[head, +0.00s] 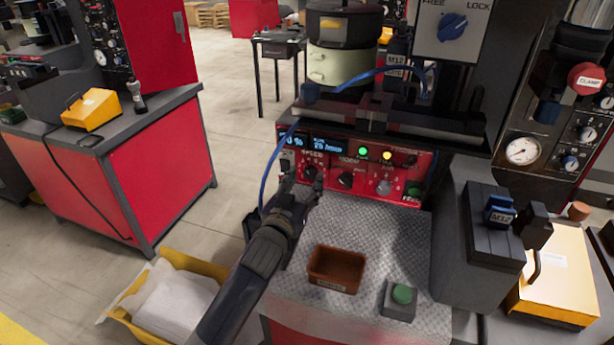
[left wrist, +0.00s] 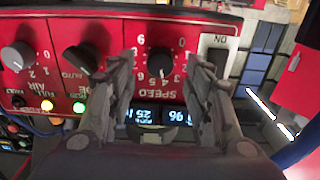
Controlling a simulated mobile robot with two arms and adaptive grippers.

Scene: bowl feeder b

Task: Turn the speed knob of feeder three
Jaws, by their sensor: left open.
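The black speed knob (left wrist: 159,62) sits on the red feeder panel, with a number scale around it and the word SPEED beside it. In the left wrist view it shows between the fingers of my left gripper (left wrist: 166,68), which is open. I cannot tell whether the fingers touch the knob. In the head view the left gripper (head: 301,187) reaches the left part of the red panel (head: 335,184) and partly covers the speed knob (head: 309,172). Lit blue displays (head: 328,145) are above the knob. My right gripper is not in view.
On the same panel are a black mode knob (head: 345,180), a grey knob (head: 384,187) and lit green and yellow lamps. A blue cable (head: 269,170) hangs left of the panel.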

